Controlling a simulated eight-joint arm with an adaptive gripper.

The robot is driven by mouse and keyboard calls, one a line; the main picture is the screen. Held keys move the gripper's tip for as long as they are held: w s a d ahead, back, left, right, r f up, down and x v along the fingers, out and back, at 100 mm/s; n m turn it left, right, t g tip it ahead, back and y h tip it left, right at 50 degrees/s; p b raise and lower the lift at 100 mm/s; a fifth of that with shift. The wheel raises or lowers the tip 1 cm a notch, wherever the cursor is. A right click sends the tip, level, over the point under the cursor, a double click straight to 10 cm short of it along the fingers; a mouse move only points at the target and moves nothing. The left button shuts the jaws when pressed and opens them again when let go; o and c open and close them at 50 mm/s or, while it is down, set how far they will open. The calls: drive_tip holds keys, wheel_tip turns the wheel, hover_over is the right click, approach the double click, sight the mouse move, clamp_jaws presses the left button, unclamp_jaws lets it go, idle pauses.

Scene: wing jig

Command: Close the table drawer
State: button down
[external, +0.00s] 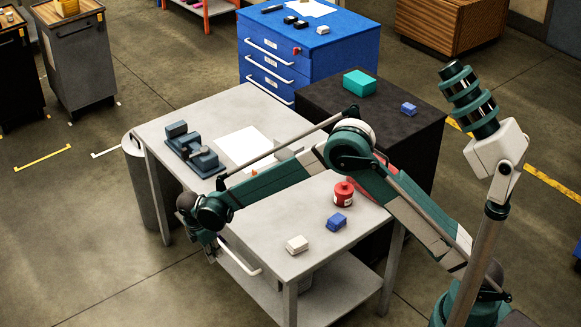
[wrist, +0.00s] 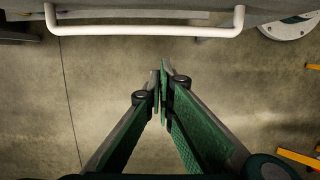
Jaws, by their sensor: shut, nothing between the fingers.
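The grey table (external: 180,112) stands in the middle of the external view. Its drawer has a white bar handle (external: 240,260) on the table's near-left side. How far the drawer is open cannot be told, as my arm partly covers that side. In the wrist view the handle (wrist: 145,31) crosses the top, with the grey drawer front behind it. My gripper (wrist: 162,75) is shut and empty, its fingertips apart from the handle and below it in the picture. In the external view my gripper (external: 211,250) hangs just off the table's near-left edge, beside the handle's left end.
On the table are a dark grey fixture (external: 194,148), a white sheet (external: 243,146), a red canister (external: 343,194), a blue block (external: 336,221) and a white block (external: 297,244). A grey bin (external: 150,190) stands by the table's left side.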

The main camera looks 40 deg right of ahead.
drive_tip(key=p+v, duration=0.1)
drive_tip(key=v, duration=0.6)
drive_tip(key=shift+a+r, duration=0.15)
drive_tip(key=shift+r, duration=0.1)
idle(0.3)
drive_tip(key=s+d+r+m+t+y, duration=0.1)
drive_tip(key=s+d+r+m, duration=0.4)
drive_tip(key=d+r, duration=0.8)
drive_tip(key=s+d+r+m+t+y, duration=0.1)
drive_tip(key=s+d+r+m+t, duration=0.15)
drive_tip(key=s+d+r, duration=0.75)
drive_tip(key=s+d+r+m+t, duration=0.1)
drive_tip(key=s+d+r+m, duration=0.15)
drive_tip(key=s+d, duration=0.4)
drive_tip(key=s+d+r+m, duration=0.2)
drive_tip(key=s+d+r, duration=0.2)
drive_tip(key=d, duration=0.5)
drive_tip(key=s+d+f+m+t, duration=0.1)
drive_tip(key=s+d+f+m, duration=0.1)
drive_tip(key=s, duration=0.6)
drive_tip(key=s+d+f+m+t, duration=0.1)
drive_tip(key=s+d+m, duration=0.3)
drive_tip(key=s+d, duration=0.2)
drive_tip(key=shift+s+d+f+t+y, duration=0.3)
drive_tip(key=shift+s+f+t, duration=0.1)
drive_tip(key=shift+s, duration=0.55)
